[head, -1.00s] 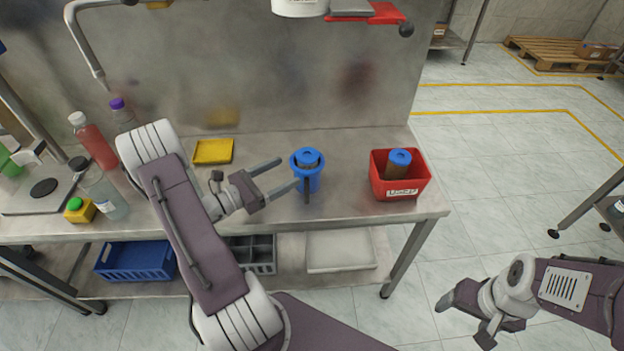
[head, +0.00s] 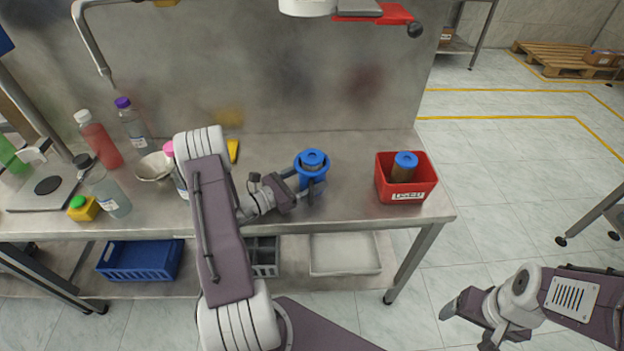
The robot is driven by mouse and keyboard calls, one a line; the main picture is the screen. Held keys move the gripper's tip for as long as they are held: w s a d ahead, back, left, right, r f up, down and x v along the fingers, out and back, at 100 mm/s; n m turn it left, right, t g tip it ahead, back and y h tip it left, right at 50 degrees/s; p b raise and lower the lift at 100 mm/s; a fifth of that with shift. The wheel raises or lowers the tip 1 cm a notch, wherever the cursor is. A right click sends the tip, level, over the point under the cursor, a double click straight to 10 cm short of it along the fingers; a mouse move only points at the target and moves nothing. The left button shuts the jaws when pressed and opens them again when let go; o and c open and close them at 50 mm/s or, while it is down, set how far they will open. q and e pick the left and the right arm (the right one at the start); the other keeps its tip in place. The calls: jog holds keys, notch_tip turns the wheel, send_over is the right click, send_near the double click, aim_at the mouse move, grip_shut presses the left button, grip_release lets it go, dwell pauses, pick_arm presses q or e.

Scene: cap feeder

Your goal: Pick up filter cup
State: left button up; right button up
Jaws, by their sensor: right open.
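A filter cup with a blue ringed top (head: 313,157) sits upright in a blue round holder (head: 312,172) on the metal bench. My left gripper (head: 304,182) is at this holder from the left, one finger in front and the other partly hidden behind it. I cannot tell whether the fingers press on it. A second, similar cup, brown with a blue top (head: 404,166), stands in a red bin (head: 407,196) to the right. My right gripper (head: 466,322) is open and empty, low at the right, away from the bench.
Bottles (head: 100,140), a pale bowl (head: 154,167) and a scale (head: 42,190) stand on the bench's left part. A blue crate (head: 140,260) and a white tray (head: 345,254) are on the shelf below.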

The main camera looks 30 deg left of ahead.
aim_at(311, 166)
pick_arm(q)
jog(key=c, duration=1.2)
jog(key=shift+o, duration=0.2)
jog(key=shift+r, duration=0.6)
jog(key=r+p, duration=0.1)
jog(key=r, duration=0.2)
jog(key=shift+d+r, duration=0.15)
jog(key=shift+d, duration=0.05)
jog(key=d+r+p, duration=0.1)
jog(key=d+r, duration=0.5)
jog(key=d, duration=0.5)
jog(key=shift+r, duration=0.3)
jog(key=shift+d, duration=0.1)
